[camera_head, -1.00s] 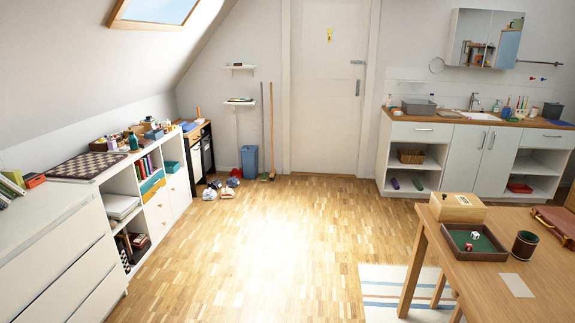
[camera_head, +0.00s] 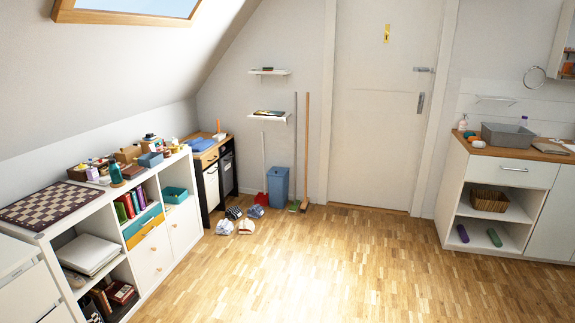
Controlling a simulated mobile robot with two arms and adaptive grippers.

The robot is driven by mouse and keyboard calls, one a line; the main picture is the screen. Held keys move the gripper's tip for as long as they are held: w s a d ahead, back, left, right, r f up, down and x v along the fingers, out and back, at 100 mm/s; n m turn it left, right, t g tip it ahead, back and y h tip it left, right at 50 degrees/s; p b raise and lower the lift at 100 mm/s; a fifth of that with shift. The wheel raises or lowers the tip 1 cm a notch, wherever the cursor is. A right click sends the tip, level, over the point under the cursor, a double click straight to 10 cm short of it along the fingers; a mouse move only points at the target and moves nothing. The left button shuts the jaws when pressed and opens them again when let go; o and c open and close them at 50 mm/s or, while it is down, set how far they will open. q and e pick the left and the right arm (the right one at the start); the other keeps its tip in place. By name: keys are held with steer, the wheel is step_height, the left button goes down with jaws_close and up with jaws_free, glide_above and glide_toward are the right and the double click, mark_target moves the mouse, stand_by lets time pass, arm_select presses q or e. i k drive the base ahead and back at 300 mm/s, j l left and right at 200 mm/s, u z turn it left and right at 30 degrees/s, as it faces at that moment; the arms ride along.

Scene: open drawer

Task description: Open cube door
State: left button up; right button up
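A white cube shelf (camera_head: 143,201) stands along the left wall in the head view. Two of its compartments have closed white doors with small round knobs: one cube door (camera_head: 152,256) at the lower middle and another cube door (camera_head: 184,225) at the far end. A teal and orange drawer pair (camera_head: 143,227) sits above the nearer door. Other compartments hold books, a teal box and stacked cases. Neither of my grippers shows in the view.
The wooden floor (camera_head: 300,270) ahead is clear. Shoes (camera_head: 235,226), a blue bin (camera_head: 278,187) and brooms (camera_head: 304,150) stand by the back wall. A white dresser (camera_head: 25,285) is at the near left, and a white counter unit (camera_head: 495,205) at the right.

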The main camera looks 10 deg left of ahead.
mark_target(184, 228)
steer(key=i+j+u, duration=0.15)
steer(key=i+u, duration=0.15)
steer(key=i, duration=0.95)
steer(key=i+l+u, duration=0.15)
steer(key=i+u, duration=0.15)
steer(key=i, duration=1)
